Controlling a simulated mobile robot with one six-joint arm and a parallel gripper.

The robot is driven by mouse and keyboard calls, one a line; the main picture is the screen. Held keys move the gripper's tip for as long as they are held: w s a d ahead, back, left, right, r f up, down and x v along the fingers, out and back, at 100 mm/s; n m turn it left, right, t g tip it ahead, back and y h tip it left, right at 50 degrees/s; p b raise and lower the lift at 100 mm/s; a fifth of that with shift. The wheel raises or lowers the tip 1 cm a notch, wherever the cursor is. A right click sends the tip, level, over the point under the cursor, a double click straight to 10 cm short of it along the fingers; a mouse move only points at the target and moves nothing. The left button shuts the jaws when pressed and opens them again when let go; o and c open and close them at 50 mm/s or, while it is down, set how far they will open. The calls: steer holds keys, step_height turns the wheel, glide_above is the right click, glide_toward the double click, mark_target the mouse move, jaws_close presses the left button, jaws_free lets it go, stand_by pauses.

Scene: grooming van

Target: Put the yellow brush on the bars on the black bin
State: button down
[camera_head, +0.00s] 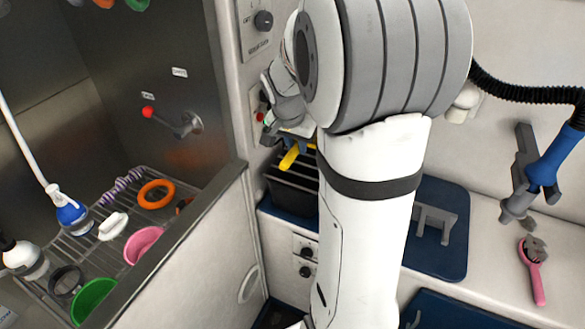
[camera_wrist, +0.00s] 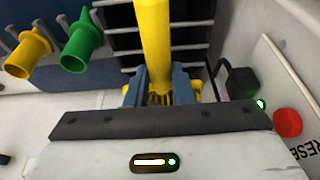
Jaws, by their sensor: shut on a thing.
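My gripper (camera_wrist: 161,88) is shut on the yellow brush (camera_wrist: 155,42), whose handle runs up the wrist view from between the blue fingers. Bits of yellow also show beside the fingers. In the head view the yellow brush (camera_head: 289,158) shows tilted below my gripper (camera_head: 298,134), over the black bin (camera_head: 290,192). Pale bars (camera_wrist: 126,69) cross the dark bin opening behind the brush in the wrist view. I cannot tell whether the brush touches the bars. My arm hides the right part of the bin in the head view.
Yellow (camera_wrist: 28,53) and green (camera_wrist: 80,45) nozzle-like pieces are left of the bin in the wrist view. A red button (camera_wrist: 287,123) is at right. A partition wall (camera_head: 200,245) separates the tub rack from the bin. A pink brush (camera_head: 533,272) lies on the right counter.

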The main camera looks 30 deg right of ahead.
step_height(320, 180, down, 7)
stand_by(0.4)
steer(key=shift+f, duration=0.2)
steer(key=c, duration=1.3)
jaws_free()
steer(key=shift+r, duration=0.1)
steer(key=shift+o, duration=0.2)
